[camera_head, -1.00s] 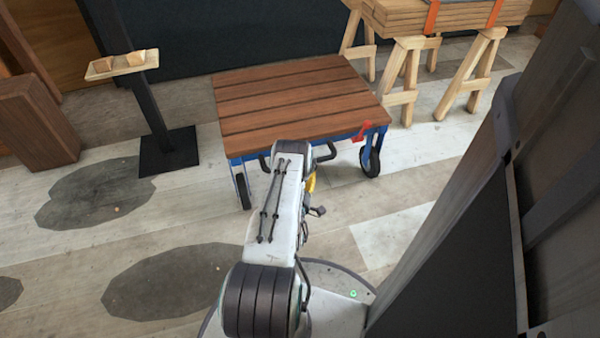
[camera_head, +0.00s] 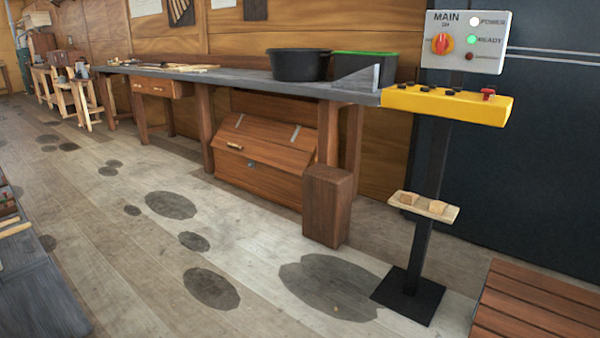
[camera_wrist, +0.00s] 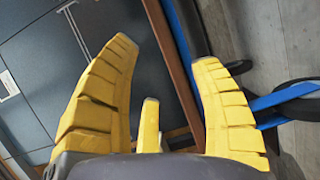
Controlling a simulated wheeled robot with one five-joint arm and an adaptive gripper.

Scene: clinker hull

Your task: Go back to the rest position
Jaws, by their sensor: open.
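My gripper (camera_wrist: 165,85) shows in the wrist view with its yellow ribbed fingers spread apart and nothing between them. Past the fingers are a brown wooden edge and the blue frame (camera_wrist: 285,100) of a wheeled cart. A dark panelled surface (camera_wrist: 60,70) fills the left of that view. In the head view my arm and gripper are out of sight. The slatted wooden top of the cart (camera_head: 540,305) shows at the lower right corner.
A control stand with a yellow box (camera_head: 447,103) and a black base (camera_head: 408,295) stands left of the cart. A long workbench (camera_head: 230,80) runs along the wall, with a wooden chest (camera_head: 262,165) below and a brown block (camera_head: 327,205) beside it. The floor at left centre is clear, with dark patches.

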